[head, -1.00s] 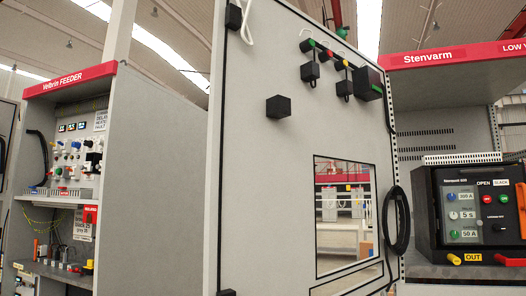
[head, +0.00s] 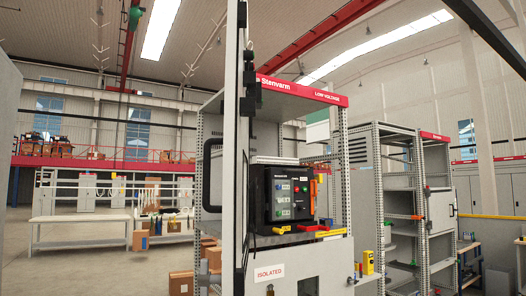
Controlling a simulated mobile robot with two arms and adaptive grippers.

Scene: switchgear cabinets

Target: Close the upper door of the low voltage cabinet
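The low voltage cabinet (head: 292,92) stands in the middle of the head view, with a red "Stenvarm / LOW VOLTAGE" header. Its upper door (head: 241,200) stands open and shows nearly edge-on as a tall, narrow grey strip with black fittings near its top. The upper compartment is uncovered to the right of the door. Inside it sits a black breaker unit (head: 284,193) with green and red indicators. A black loop (head: 209,175) shows left of the door. Neither of my grippers is in view.
Below the compartment is a grey panel with an "ISOLATED" sign (head: 269,273). Open racks and cabinets (head: 405,190) stand at the right. Cardboard boxes (head: 181,284) lie on the floor left of the cabinet. A long white table (head: 80,220) stands at the back left, with open floor before it.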

